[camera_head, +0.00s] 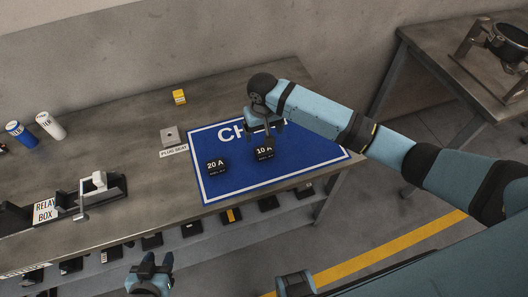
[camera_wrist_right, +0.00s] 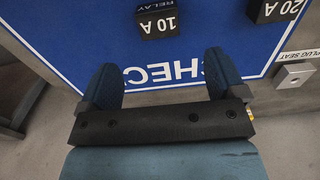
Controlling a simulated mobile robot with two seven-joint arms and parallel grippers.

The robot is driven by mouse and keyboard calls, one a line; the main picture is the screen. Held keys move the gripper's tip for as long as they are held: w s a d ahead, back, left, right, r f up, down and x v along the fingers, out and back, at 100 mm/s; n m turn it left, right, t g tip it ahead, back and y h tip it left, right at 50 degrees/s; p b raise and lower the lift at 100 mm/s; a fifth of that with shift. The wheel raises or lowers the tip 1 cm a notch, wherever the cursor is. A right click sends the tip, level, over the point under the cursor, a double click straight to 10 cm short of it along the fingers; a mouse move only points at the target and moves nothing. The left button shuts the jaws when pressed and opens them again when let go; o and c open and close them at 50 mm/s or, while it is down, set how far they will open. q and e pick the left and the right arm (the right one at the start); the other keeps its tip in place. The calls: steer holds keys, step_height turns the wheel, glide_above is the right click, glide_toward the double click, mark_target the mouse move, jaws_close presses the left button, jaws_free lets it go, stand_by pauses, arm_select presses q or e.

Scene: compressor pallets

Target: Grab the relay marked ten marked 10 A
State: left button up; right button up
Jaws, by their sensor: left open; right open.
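The black relay marked 10 A (camera_head: 264,153) stands on the blue mat (camera_head: 223,190). It also shows at the top of the right wrist view (camera_wrist_right: 158,22), upside down and beyond the fingertips. My right gripper (camera_head: 265,130) is open and empty, just behind and above this relay in the head view. Its two fingers (camera_wrist_right: 162,78) are spread wide in the right wrist view, over the mat's lettering. A second black relay marked 20 A (camera_head: 216,166) stands on the mat to the left; it also shows in the right wrist view (camera_wrist_right: 276,10). My left gripper (camera_head: 152,263) is open and empty at the bottom, in front of the bench.
A plug seat block (camera_head: 170,136) sits left of the mat. A yellow block (camera_head: 179,97) lies farther back. Two cylinders (camera_head: 21,134) and a relay box (camera_head: 45,211) stand at the left. Several small items lie on the lower shelf (camera_head: 190,233). Another table (camera_head: 440,45) stands at the right.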

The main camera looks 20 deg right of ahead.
mark_target(264, 150)
step_height(264, 150, down, 10)
steer(key=shift+s+d+f, duration=0.1)
steer(key=shift+d, duration=0.05)
steer(key=c, duration=1)
